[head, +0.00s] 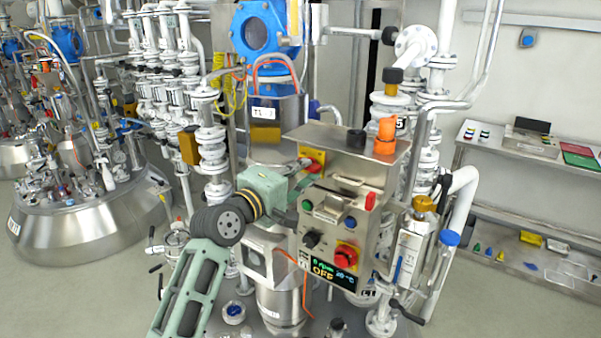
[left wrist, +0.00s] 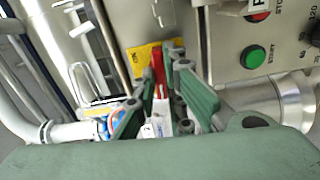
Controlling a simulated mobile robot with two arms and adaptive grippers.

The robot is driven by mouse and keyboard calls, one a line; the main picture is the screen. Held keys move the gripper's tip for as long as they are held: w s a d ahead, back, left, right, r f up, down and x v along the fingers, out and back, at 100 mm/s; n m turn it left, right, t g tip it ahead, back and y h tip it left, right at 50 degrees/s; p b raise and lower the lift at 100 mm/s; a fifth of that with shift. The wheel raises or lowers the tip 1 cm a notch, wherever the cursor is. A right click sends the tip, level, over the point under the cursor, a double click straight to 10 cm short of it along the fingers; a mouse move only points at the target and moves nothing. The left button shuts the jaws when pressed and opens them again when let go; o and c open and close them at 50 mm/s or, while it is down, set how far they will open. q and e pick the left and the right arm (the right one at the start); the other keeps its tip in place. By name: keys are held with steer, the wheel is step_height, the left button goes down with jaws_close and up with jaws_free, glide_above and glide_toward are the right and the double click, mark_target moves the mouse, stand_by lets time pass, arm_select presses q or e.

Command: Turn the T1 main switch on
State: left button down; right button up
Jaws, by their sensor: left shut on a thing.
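The T1 main switch (head: 313,154) is a yellow plate with a red handle on the upper left of the steel control box (head: 375,150). In the left wrist view the yellow plate (left wrist: 142,58) and the red handle (left wrist: 158,68) show between the finger ends. My left gripper (head: 303,182) reaches the box from the left. Its green fingers (left wrist: 166,60) are shut on the red handle. The fingers partly cover the switch in both views. The box's display (head: 333,273) reads OFF. My right gripper is not in view.
The box also carries a green start button (head: 307,205), a black knob (head: 312,238) and a red emergency knob (head: 345,256). An orange beacon (head: 386,135) stands on top. White pipes stand close on the right. A steel shelf (head: 525,155) with small parts is on the right wall.

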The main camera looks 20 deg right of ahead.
arm_select(q)
steer(key=shift+f+m+b, duration=0.1)
steer(key=shift+m+b, duration=3.9)
steer(key=shift+m, duration=4.4)
steer(key=c, duration=1.8)
jaws_free()
